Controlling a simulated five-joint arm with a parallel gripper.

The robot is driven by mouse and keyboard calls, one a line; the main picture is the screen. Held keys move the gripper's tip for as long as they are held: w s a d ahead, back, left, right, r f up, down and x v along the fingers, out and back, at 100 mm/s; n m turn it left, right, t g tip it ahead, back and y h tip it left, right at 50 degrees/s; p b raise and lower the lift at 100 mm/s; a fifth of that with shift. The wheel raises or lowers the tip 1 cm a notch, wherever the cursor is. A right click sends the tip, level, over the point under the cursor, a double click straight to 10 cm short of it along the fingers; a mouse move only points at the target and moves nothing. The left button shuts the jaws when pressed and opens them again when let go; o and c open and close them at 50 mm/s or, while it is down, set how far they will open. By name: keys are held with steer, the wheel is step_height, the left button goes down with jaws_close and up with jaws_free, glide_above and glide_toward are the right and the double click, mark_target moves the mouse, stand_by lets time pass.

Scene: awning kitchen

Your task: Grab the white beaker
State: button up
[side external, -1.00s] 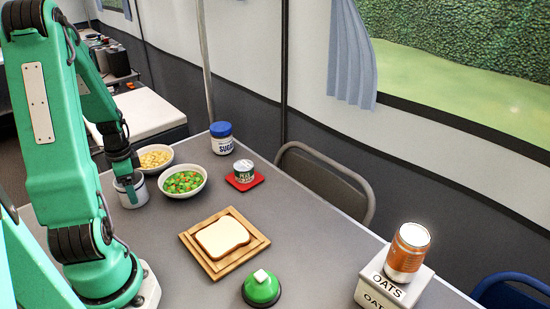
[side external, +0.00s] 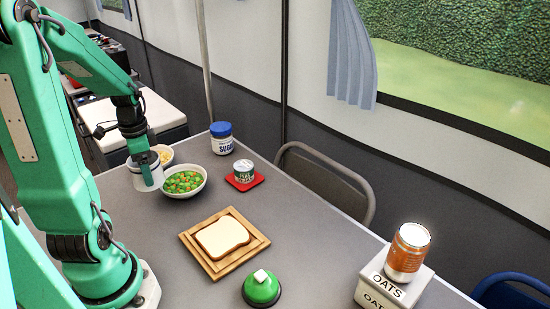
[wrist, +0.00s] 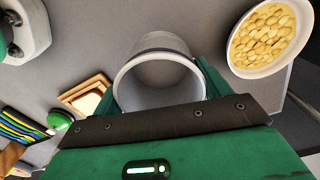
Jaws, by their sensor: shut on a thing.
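The white beaker (side external: 147,178) is at the far left of the table, beside the bowl of green and orange vegetables (side external: 184,183). My gripper (side external: 143,160) is above it with the jaws closed on the beaker's upper part. In the wrist view the beaker (wrist: 160,82) sits between my jaws with its open mouth facing the camera, and its inside looks empty. The beaker appears raised off the table in the side view.
A bowl of pale beans (wrist: 272,38) stands close to the beaker. A blue-lidded sugar jar (side external: 222,140), a pea can (side external: 243,170) on a red mat, bread on a wooden board (side external: 210,269), a green button (side external: 262,289) and an oats box (side external: 391,284) with an orange can (side external: 408,250) are farther right.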

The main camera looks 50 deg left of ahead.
mark_target(156, 162)
steer(key=shift+w+d+r, duration=0.55)
steer(key=shift+d+r, duration=0.05)
steer(key=shift+d, duration=0.25)
steer(key=shift+w+d+r, duration=0.5)
steer(key=shift+d+r, duration=0.1)
steer(key=shift+d, duration=0.25)
